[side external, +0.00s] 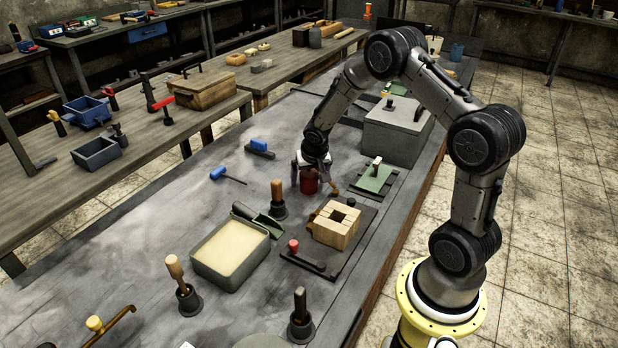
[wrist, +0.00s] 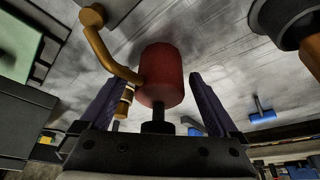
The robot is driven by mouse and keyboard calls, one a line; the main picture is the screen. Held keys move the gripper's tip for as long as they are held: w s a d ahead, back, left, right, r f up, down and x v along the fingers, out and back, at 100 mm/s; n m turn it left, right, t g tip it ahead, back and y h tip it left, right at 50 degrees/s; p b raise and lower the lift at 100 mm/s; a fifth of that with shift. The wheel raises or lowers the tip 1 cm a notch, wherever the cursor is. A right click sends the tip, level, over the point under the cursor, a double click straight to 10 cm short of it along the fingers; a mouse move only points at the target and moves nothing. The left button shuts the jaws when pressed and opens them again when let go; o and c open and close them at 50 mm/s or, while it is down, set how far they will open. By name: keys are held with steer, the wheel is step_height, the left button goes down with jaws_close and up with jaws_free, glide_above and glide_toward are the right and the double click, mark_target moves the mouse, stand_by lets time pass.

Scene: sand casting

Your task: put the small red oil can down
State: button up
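The small red oil can (side external: 308,182) is upright at the table top, right under my gripper; the side view does not clearly show contact with the table. In the wrist view the red can (wrist: 162,75) has a dark cap towards my gripper. My gripper (wrist: 155,88) has one finger on each side of the can, with visible gaps between fingers and can. It is open around the can. A curved brass-coloured piece (wrist: 108,52) runs up to the can's left side; I cannot tell whether it is joined to it.
Close by are a green plate (side external: 376,180), a wooden block mould (side external: 335,226), a wood-handled rammer (side external: 278,200) and a blue hammer (side external: 228,175). A sand tray (side external: 203,269) is at the front left. A grey box (side external: 395,135) stands behind. Bare table lies left of the can.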

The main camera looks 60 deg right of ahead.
steer(key=shift+r, duration=0.35)
steer(key=s+a+r+n, duration=0.1)
steer(key=s+a+r, duration=0.3)
steer(key=r, duration=0.3)
steer(key=s+a+r+n+t+y, duration=0.1)
steer(key=s+a+r+n, duration=0.1)
steer(key=s+a+r, duration=0.45)
steer(key=s+a+r+n, duration=0.1)
steer(key=a+r, duration=0.2)
steer(key=r, duration=0.5)
steer(key=s+a+r+n+t+y, duration=0.1)
steer(key=s+a+n, duration=0.4)
steer(key=s, duration=0.9)
steer(key=a+r+y, duration=0.1)
steer(key=a, duration=0.2)
steer(key=shift+s+r, duration=0.15)
steer(key=shift+r, duration=0.05)
